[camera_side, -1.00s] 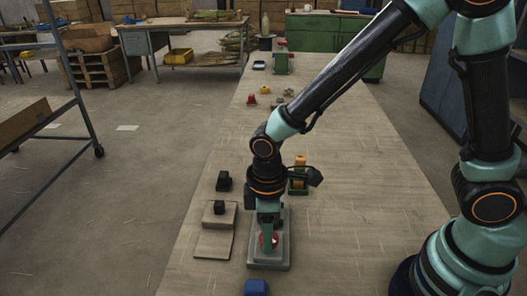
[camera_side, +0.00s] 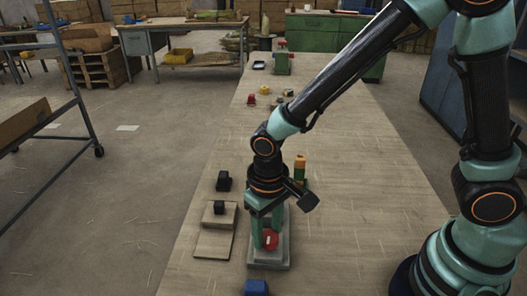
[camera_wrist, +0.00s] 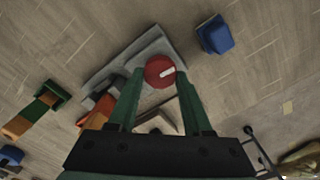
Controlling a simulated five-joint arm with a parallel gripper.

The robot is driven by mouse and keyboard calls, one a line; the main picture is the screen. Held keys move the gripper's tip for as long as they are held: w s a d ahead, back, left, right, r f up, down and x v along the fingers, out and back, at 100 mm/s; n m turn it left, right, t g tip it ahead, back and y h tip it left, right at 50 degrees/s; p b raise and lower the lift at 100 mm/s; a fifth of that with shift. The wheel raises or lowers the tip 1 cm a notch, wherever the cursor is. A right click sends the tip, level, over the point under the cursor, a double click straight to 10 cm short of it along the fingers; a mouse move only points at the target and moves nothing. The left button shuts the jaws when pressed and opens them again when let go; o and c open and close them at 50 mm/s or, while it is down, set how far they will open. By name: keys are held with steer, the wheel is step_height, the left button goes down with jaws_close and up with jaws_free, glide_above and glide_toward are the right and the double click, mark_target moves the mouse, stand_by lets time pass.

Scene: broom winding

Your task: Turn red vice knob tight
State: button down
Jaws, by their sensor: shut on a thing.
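The red vice knob (camera_side: 270,241) is round and sits over a grey base plate (camera_side: 280,265) on the bench. In the wrist view the knob (camera_wrist: 158,70) shows a white bar mark on its top. My gripper (camera_side: 268,237) points down at it. In the wrist view my gripper's two green fingers (camera_wrist: 160,78) are on either side of the knob, shut on it. The fingers and palm hide part of the vice.
A blue block (camera_side: 256,287) lies in front of the plate. A stepped board (camera_side: 215,242) with a small dark block (camera_side: 219,208) is to the left, a black part (camera_side: 223,181) behind it. An orange-and-green piece (camera_side: 300,168) stands behind my gripper. The bench's right side is clear.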

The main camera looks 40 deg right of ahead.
mark_target(268, 235)
steer(key=shift+r+m, duration=0.1)
steer(key=shift+m, duration=0.4)
steer(key=shift+c, duration=1.6)
jaws_free()
step_height(268, 235, up, 12)
steer(key=s+d+r+t, duration=0.1)
steer(key=d+r+t, duration=0.1)
steer(key=d, duration=0.6)
steer(key=d+r+t, duration=0.3)
steer(key=d+r, duration=0.1)
steer(key=d, duration=0.5)
steer(key=shift+s+r+t, duration=0.3)
steer(key=shift+s, duration=0.1)
